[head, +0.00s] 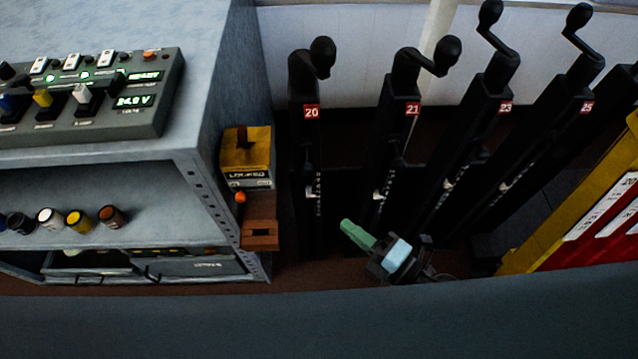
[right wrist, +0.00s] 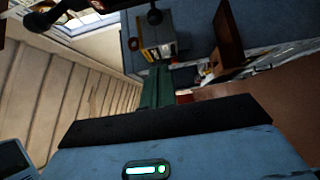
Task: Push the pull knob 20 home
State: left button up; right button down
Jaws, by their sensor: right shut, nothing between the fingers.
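The lever post marked 20 (head: 311,112) stands leftmost in the row in the head view. Its black pull knob (head: 322,46) sits at the top on a short cranked arm, bent to the right of the post. My right gripper (head: 346,224) is shut and empty, its green fingers pointing up and left. In the picture it is well below the knob and right of the foot of post 20, apart from the knob. My left gripper is not in view.
Posts 21 (head: 413,108), 23 (head: 506,107) and 25 (head: 586,107) stand to the right. A yellow-topped box (head: 247,160) and a brown block (head: 260,236) are fixed beside the grey cabinet (head: 205,130) at left. A yellow and red panel (head: 590,225) stands at right.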

aim_at(302, 174)
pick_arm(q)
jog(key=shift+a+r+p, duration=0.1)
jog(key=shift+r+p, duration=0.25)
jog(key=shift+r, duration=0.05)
pick_arm(e)
jog(key=w+d+x, duration=0.2)
jog(key=x, duration=1)
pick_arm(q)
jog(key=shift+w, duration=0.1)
pick_arm(e)
jog(key=shift+w, duration=0.1)
